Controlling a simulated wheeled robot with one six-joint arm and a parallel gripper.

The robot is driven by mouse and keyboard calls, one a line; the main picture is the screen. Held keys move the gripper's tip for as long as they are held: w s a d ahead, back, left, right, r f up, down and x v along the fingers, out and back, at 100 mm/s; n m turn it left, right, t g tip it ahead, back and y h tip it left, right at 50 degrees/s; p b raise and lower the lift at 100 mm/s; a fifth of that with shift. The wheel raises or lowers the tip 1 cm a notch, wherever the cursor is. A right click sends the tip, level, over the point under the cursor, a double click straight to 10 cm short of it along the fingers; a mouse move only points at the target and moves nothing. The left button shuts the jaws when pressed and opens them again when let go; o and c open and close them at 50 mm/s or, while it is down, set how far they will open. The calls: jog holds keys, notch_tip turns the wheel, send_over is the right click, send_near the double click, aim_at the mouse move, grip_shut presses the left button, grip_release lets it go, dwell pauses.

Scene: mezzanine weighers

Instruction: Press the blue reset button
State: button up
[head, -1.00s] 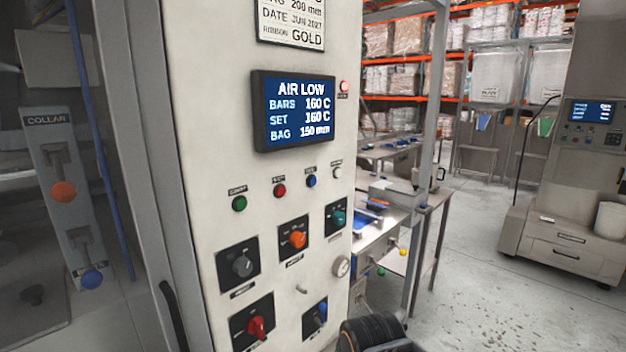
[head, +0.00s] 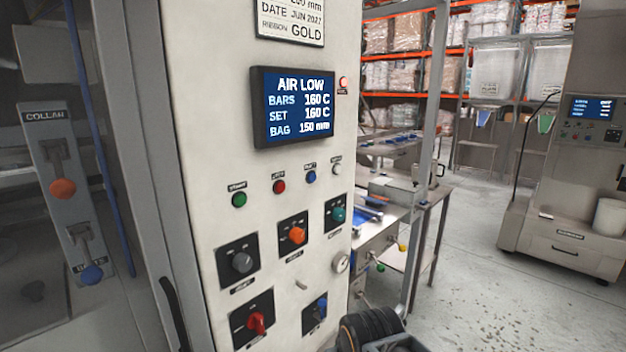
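The blue reset button (head: 311,177) is a small round button on the pale control panel (head: 205,130). It sits in a row between a red button (head: 279,187) and a white button (head: 337,168), with a green button (head: 239,200) at the left end. Its small label is too blurred to read. The display (head: 293,107) above the row reads AIR LOW. A dark, ribbed part of my arm shows at the bottom edge, below and right of the button and apart from it. My gripper's fingertips are not in view.
A metal table (head: 400,213) stands behind the panel. Open floor (head: 480,270) lies right.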

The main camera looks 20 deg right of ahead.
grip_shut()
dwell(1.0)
